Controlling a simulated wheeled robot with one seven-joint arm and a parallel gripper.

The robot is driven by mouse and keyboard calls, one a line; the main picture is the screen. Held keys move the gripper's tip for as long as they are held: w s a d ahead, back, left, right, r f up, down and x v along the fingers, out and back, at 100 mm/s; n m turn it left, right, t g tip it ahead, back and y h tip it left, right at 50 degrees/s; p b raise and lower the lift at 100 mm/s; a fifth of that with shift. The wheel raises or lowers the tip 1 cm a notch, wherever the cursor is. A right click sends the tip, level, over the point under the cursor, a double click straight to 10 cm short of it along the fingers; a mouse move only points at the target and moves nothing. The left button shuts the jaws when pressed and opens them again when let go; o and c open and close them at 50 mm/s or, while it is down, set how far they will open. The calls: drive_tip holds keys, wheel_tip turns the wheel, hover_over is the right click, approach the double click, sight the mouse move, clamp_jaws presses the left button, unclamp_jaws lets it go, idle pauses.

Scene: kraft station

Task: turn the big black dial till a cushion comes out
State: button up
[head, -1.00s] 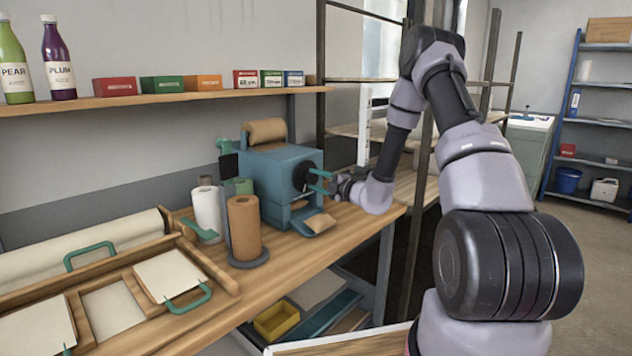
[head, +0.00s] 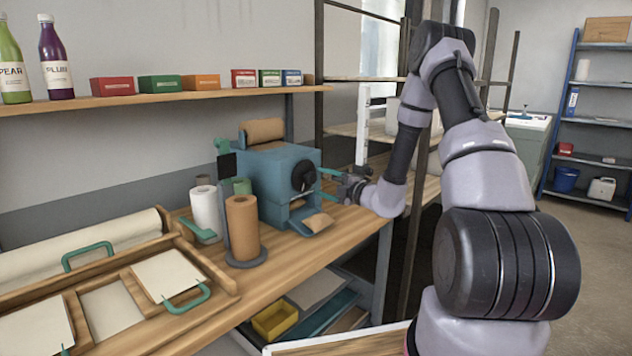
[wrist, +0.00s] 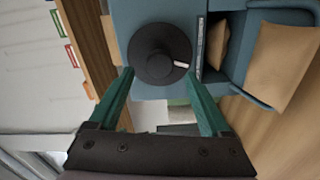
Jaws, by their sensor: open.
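The big black dial (head: 303,175) is on the right face of the blue machine (head: 262,178). In the wrist view the dial (wrist: 159,52) is round, with a raised hub and a small white mark toward its lower right. My gripper (head: 328,183) is open, its two green fingers pointing at the dial. In the wrist view its fingertips (wrist: 160,73) reach the dial's near edge, one to each side; I cannot tell if they touch. A brown paper cushion (head: 317,222) lies in the blue outlet tray (head: 303,227) below the dial. A brown paper roll (head: 263,131) sits on top.
A brown roll (head: 242,228) and a white roll (head: 206,213) stand left of the machine on the wooden bench (head: 285,262). A shelf (head: 170,97) with bottles and small boxes runs above. A dark rack post (head: 420,190) stands behind my arm.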

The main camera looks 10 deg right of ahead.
drive_tip(key=v, duration=0.6)
drive_tip(key=shift+s+d, duration=0.2)
drive_tip(key=shift+s, duration=0.05)
drive_tip(key=s+a+r+n+g+y, duration=0.1)
drive_tip(key=s+a+r+n+g, duration=0.6)
drive_tip(key=n, duration=0.5)
drive_tip(key=s+a+r+n+g+y, duration=0.2)
drive_tip(key=s+a+r+n+g, duration=0.3)
drive_tip(key=s+r+n, duration=0.5)
drive_tip(key=s+d+r+n+t+h, duration=0.2)
drive_tip(key=s+d+r+n+h, duration=0.2)
drive_tip(key=s+n, duration=0.3)
drive_tip(key=s+d+r+n+t+h, duration=0.2)
drive_tip(key=s+d+r+n+h, duration=0.2)
drive_tip(key=n, duration=1.1)
drive_tip(key=s+d+h, duration=0.3)
drive_tip(key=shift+n+t+h, duration=0.3)
drive_tip(key=shift+n, duration=0.1)
